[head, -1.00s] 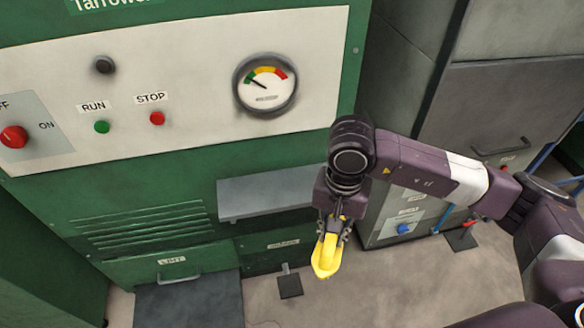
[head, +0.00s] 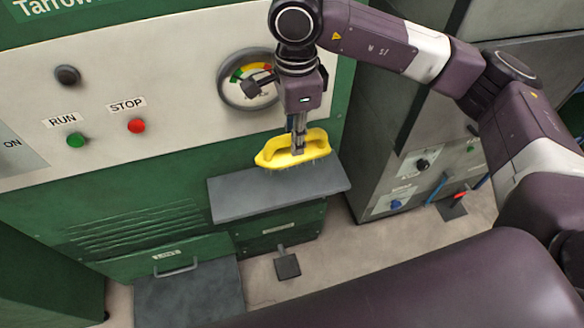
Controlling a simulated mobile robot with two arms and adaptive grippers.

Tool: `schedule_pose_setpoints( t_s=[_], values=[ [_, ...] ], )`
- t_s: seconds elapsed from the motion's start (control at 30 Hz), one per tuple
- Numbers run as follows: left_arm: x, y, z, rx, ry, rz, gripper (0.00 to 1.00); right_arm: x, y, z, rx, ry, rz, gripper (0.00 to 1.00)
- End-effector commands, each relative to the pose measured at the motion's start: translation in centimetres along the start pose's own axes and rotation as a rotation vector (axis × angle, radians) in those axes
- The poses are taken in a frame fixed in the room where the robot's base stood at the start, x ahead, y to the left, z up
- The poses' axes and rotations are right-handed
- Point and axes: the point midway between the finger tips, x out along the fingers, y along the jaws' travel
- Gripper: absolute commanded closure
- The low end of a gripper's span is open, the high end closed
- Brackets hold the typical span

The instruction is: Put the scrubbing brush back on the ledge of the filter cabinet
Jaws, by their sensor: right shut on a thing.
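The yellow scrubbing brush (head: 272,155) is held by its handle in my right gripper (head: 298,150), which is shut on it. The brush lies lengthwise across the picture with its bristles down. It is over the grey ledge (head: 235,201) of the green filter cabinet (head: 150,216). The bristles look close to the ledge's top, but I cannot tell whether they touch. The visible part of the ledge is otherwise bare. My left gripper is not in view.
The gauge (head: 238,88) is behind my right wrist, partly covered. RUN (head: 76,140) and STOP (head: 136,126) buttons are on the panel to the left. Below are a lint drawer (head: 176,262) and a pedal (head: 287,266). A grey cabinet (head: 385,160) stands to the right.

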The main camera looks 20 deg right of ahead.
Motion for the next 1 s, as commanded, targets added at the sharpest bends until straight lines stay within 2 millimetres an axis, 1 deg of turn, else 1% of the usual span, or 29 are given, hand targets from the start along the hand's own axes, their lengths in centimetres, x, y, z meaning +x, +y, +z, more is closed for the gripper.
schedule_pose_setpoints(
  t_s=[0.03,0.1,0.2,0.3,0.53,0.7,0.77,0.83,1.0],
  values=[
    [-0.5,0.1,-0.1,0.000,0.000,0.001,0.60,1.3,0.2,-0.1,0.000,0.002,0.006,1.00],
    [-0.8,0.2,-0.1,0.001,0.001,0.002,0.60,3.1,0.2,-0.1,0.001,0.001,0.005,1.00],
    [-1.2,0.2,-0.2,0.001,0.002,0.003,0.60,5.3,0.1,0.0,-0.001,0.001,0.004,1.00],
    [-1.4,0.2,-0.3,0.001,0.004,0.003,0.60,6.8,0.1,0.0,-0.002,0.001,0.002,1.00],
    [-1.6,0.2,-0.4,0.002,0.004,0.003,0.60,8.5,0.0,0.0,0.000,0.000,0.000,1.00],
    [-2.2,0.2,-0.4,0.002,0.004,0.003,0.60,11.1,0.1,0.0,-0.001,0.001,0.004,1.00],
    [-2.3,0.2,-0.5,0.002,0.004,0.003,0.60,11.8,0.1,0.0,-0.001,0.000,0.001,1.00],
    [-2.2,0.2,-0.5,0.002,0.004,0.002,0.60,12.1,0.0,0.0,-0.002,0.000,-0.001,1.00],
    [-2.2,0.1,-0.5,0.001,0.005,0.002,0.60,12.1,0.0,0.0,-0.002,0.000,-0.002,1.00]
  ],
)
